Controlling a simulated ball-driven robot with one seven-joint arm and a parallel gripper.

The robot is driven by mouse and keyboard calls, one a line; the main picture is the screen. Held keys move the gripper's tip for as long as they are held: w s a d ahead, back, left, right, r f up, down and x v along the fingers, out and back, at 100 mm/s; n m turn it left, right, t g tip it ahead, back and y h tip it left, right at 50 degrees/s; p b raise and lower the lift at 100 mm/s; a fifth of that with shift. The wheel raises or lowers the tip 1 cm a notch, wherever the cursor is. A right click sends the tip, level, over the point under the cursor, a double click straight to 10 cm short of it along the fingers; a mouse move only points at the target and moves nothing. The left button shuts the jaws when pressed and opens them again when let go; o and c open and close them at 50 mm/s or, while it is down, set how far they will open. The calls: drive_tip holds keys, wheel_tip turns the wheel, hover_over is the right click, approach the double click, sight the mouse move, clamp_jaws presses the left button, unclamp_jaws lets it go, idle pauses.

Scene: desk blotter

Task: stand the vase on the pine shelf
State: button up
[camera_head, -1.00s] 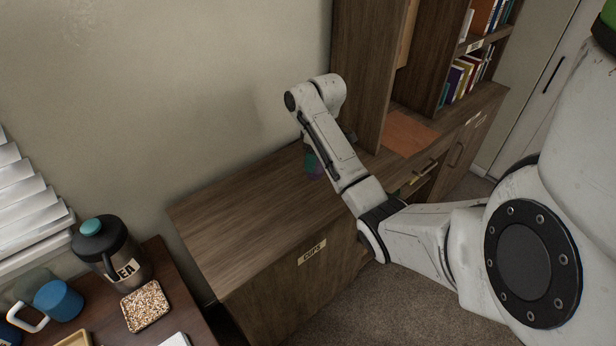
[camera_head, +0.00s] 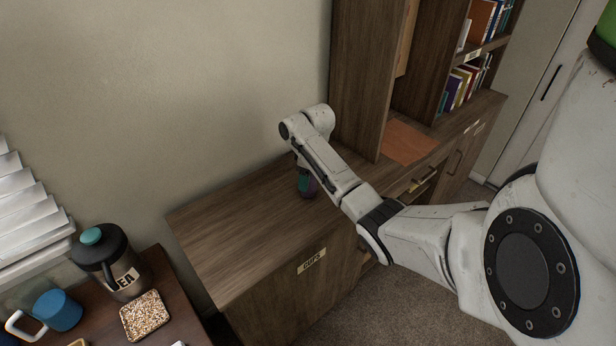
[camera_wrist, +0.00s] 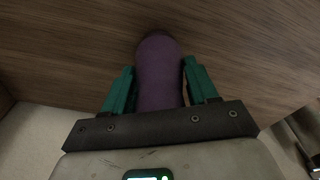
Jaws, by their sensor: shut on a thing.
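The purple vase (camera_wrist: 158,72) is between the two teal fingers of my gripper (camera_wrist: 159,88) in the wrist view, with brown wood behind its far end. In the head view the vase (camera_head: 308,190) shows below my wrist, roughly upright, over the low brown wooden cabinet top (camera_head: 240,215). My gripper (camera_head: 303,180) is shut on it and partly hides it. I cannot tell whether the vase's base touches the wood. No surface is marked as the pine shelf, so I cannot tell for certain which it is.
The cabinet's front has a "CUPS" label (camera_head: 311,261). A tall bookcase (camera_head: 356,80) stands close right of my gripper, with an orange-brown mat (camera_head: 408,141) beyond. A jug (camera_head: 108,262), blue mug (camera_head: 58,309) and seed-like tray (camera_head: 145,315) sit lower left. The cabinet top left of the vase is clear.

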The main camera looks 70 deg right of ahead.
drive_tip(key=o, duration=1.2)
drive_tip(key=shift+f, duration=0.1)
